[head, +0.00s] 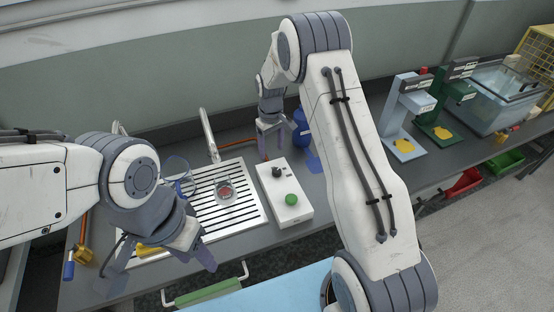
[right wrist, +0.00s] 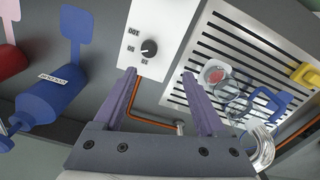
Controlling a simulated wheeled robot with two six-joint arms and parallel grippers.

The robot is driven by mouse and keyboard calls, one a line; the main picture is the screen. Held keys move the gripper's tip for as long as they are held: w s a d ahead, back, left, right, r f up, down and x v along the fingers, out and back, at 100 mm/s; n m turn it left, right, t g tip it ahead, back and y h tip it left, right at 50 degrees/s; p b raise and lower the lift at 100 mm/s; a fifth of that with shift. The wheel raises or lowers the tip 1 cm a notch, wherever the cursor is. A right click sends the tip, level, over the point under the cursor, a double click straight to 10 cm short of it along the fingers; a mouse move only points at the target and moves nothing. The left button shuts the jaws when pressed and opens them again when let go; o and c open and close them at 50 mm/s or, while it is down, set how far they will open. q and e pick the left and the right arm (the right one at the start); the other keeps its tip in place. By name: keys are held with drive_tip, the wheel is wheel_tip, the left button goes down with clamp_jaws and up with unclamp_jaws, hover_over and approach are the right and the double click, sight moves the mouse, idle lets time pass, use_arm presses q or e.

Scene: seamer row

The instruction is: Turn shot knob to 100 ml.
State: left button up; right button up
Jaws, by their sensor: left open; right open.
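The white control box (head: 285,193) stands on the counter beside the sink drainer. Its black shot knob (head: 276,172) is on top at the far end, and a green button (head: 291,199) is nearer me. In the right wrist view the knob (right wrist: 149,48) has a white pointer mark and small labels around it, too small to read surely. My right gripper (head: 272,148) is open and empty, behind and above the knob's end of the box, apart from the knob. Its fingers (right wrist: 159,77) point toward the box. My left gripper (head: 162,258) is open and empty at the counter's front left.
A slatted drainer (head: 245,209) holds a clear cup with red contents (head: 225,191). A tap (head: 208,136) rises behind it. Blue and green stands (head: 405,118) and a clear tank (head: 503,98) are at right.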

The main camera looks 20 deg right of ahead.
sight(277, 170)
drive_tip(key=f+p, duration=0.1)
drive_tip(key=f, duration=0.2)
drive_tip(key=d+f+p, duration=0.1)
drive_tip(key=f, duration=0.3)
drive_tip(key=d+f+p, duration=0.1)
drive_tip(key=f, duration=0.2)
drive_tip(key=shift+w+f+p, duration=0.35)
drive_tip(key=shift+f, duration=0.6)
clamp_jaws()
